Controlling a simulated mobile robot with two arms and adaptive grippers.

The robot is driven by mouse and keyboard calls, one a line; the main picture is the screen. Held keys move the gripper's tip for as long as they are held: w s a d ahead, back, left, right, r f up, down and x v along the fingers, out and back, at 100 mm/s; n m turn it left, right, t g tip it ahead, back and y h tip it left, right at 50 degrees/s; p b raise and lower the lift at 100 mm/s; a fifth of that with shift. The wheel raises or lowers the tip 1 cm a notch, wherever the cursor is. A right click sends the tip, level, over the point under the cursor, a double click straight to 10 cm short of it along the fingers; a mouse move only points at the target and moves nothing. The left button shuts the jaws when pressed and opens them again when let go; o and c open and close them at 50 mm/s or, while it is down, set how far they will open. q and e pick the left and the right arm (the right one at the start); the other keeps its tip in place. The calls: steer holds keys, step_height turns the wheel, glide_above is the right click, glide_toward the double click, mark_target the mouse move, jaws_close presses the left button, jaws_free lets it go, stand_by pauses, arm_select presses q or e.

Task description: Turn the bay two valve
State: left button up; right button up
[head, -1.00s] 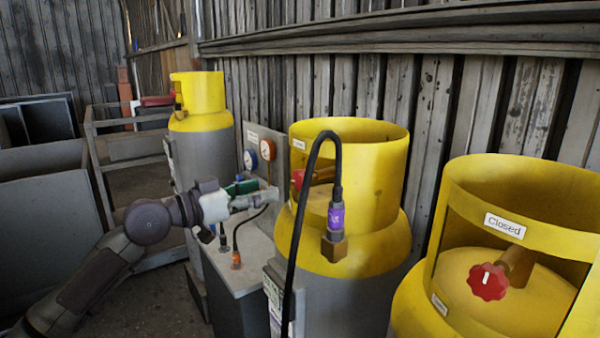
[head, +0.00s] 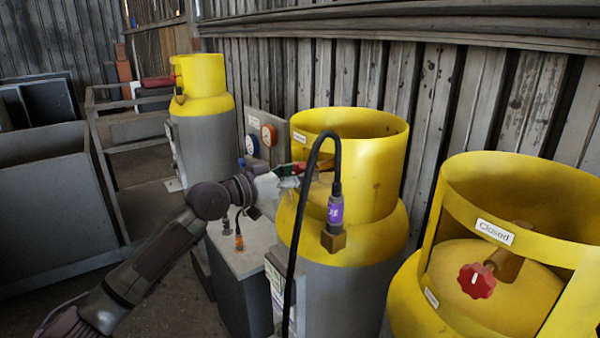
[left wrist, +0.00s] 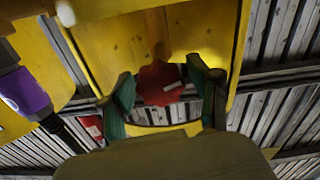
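The middle yellow-topped cylinder (head: 345,205) has a red valve knob (left wrist: 160,82) inside its collar; in the head view the gripper mostly hides it. My left gripper (head: 290,176) is at the collar's left opening. In the left wrist view its two green-padded fingers stand apart on either side of the knob, with the knob between their tips. A small gap seems to remain, and I cannot tell whether either finger touches it. The knob's white mark is tilted. My right gripper is not in view.
A black hose with a purple fitting (head: 335,210) arches in front of the middle cylinder. A cylinder at right has a red knob (head: 477,281) and a "Closed" label (head: 494,231). Another cylinder (head: 203,120) stands at back left. Gauges (head: 268,135) sit on a panel behind.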

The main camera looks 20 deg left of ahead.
arm_select(q)
steer(key=c, duration=0.8)
steer(key=shift+o, duration=0.2)
steer(key=shift+f+m+b, duration=0.15)
steer(key=shift+m+b, duration=0.15)
steer(key=shift+b, duration=0.45)
steer(key=m+b, duration=0.6)
steer(key=b, duration=0.2)
steer(key=shift+m+b, duration=0.5)
steer(key=shift+m, duration=0.1)
steer(key=m+b, duration=0.1)
steer(key=m, duration=0.1)
steer(key=shift+m, duration=0.4)
steer(key=m+b, duration=0.2)
steer(key=m, duration=0.1)
steer(key=shift+m, duration=0.3)
steer(key=m+b, duration=0.1)
steer(key=m, duration=0.2)
steer(key=shift+m, duration=0.3)
steer(key=shift+r+m+b, duration=0.2)
steer(key=shift+m+b, duration=0.15)
steer(key=shift+m, duration=1.45)
